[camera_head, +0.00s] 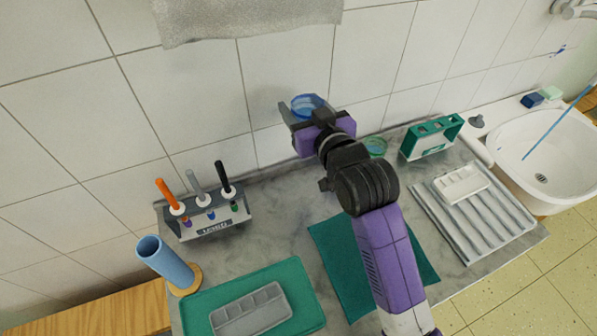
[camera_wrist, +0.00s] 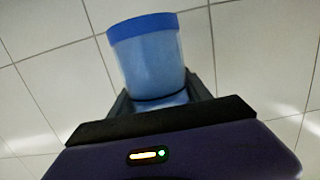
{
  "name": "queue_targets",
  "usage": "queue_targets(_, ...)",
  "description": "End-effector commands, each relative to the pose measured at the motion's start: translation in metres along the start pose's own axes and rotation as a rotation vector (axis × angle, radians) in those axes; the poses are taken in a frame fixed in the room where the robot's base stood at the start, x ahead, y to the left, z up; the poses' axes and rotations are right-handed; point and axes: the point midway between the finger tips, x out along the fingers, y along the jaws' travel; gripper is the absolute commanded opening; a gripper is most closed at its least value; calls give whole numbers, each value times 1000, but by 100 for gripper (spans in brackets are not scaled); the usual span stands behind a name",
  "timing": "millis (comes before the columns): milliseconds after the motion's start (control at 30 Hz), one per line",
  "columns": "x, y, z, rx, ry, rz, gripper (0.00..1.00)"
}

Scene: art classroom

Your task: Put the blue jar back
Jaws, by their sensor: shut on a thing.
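The blue jar (camera_head: 309,104) is up in front of the tiled wall, above the back of the counter. In the wrist view the jar (camera_wrist: 147,62) has a darker blue rim and a pale blue body, and looks slightly tilted in that picture. My gripper (camera_head: 301,115) is shut on the jar's lower part; its fingers (camera_wrist: 160,98) are at the jar's two sides in the wrist view. A round green-rimmed thing (camera_head: 375,146), perhaps another jar, stands at the back of the counter, partly hidden by my arm.
A green holder (camera_head: 432,138) and grey ribbed rack (camera_head: 475,213) with a white palette (camera_head: 461,184) are right, beside the sink (camera_head: 545,155). A pen stand (camera_head: 205,214), blue cylinder (camera_head: 165,262) and green tray (camera_head: 300,318) are left. A teal cloth (camera_head: 337,258) lies under my arm.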

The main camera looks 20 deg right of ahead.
Motion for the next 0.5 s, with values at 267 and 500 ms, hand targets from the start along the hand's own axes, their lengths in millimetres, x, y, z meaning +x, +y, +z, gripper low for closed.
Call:
queue_targets(267,8,0,61,0,-6,0,10)
queue_targets(500,17,0,118,0,-5,0,10)
